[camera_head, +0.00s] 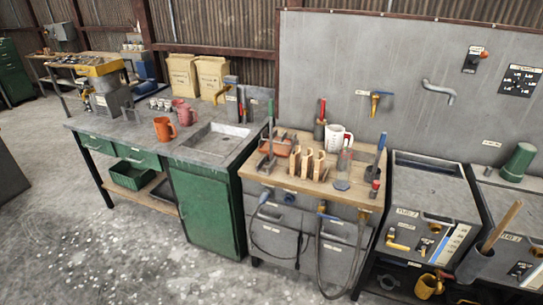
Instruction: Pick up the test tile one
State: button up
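Several upright tan pieces (307,164) stand in a row on the wooden-topped bench in the middle of the head view. They look like tiles in a rack, but they are too small for me to read any label or tell which is test tile one. A white measuring jug (337,137) stands behind them. A clear cylinder (343,170) stands to their right. My gripper does not show in this view.
The wooden bench top (285,182) also carries an orange tray (275,147) and upright tools. Grey tanks (432,190) stand to the right. Open concrete floor (90,240) lies in front.

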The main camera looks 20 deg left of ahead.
aim_at(319, 165)
jog(key=i+j, duration=0.25)
jog(key=i+j+z, duration=0.15)
jog(key=j, duration=0.25)
jog(key=i+j, duration=0.3)
jog(key=i+j+z, duration=0.15)
jog(key=j, duration=0.25)
jog(key=i+j, duration=0.25)
jog(key=i+j+z, duration=0.15)
jog(key=j, duration=0.35)
jog(key=i+j, duration=0.25)
jog(key=j, duration=0.15)
jog(key=i+j+z, duration=0.15)
jog(key=j, duration=0.2)
